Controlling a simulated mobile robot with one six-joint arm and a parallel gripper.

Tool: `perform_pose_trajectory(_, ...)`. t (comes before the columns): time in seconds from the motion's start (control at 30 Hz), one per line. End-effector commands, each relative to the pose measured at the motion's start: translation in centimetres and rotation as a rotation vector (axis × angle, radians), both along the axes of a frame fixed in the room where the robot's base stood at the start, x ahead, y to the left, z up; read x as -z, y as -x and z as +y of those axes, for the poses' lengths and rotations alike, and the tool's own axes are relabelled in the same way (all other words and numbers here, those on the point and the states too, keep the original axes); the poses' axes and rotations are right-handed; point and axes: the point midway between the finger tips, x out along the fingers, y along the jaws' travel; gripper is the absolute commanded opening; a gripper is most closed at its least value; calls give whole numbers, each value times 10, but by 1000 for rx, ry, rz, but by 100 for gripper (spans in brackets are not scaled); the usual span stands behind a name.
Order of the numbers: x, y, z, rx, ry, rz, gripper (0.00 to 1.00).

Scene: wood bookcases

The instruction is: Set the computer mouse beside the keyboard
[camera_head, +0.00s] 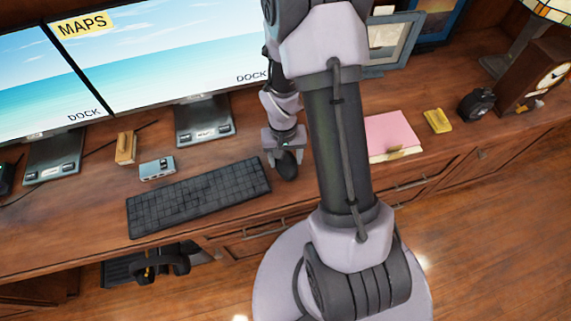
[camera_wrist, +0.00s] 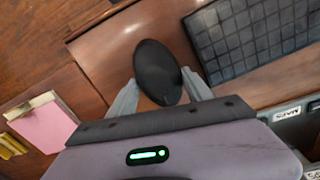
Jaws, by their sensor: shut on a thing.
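The black computer mouse (camera_head: 287,166) is at my gripper (camera_head: 285,154), just right of the keyboard's right end in the head view. In the wrist view the mouse (camera_wrist: 158,72) sits between the two grey fingers of my gripper (camera_wrist: 160,95), which is shut on it. The dark keyboard (camera_head: 198,198) lies on the desk near its front edge. It also shows at the upper right of the wrist view (camera_wrist: 255,38), a short gap from the mouse. I cannot tell whether the mouse touches the desk.
Two monitors (camera_head: 170,50) stand behind the keyboard. A small blue-grey box (camera_head: 157,168) and a wooden block (camera_head: 126,148) sit behind it. Right of my arm are a pink pad (camera_head: 391,133), a yellow item (camera_head: 438,121) and a clock (camera_head: 545,80). Bare desk lies around the mouse.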

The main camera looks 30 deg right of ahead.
Motion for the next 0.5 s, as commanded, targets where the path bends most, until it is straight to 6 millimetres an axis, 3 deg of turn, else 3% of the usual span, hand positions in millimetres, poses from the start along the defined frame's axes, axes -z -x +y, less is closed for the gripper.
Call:
perform_pose_trajectory(0.2, 37, 1, -1, -2, -1, 2, 16)
perform_pose_trajectory(0.5, 38, 0, -1, -1, 0, 0, 16)
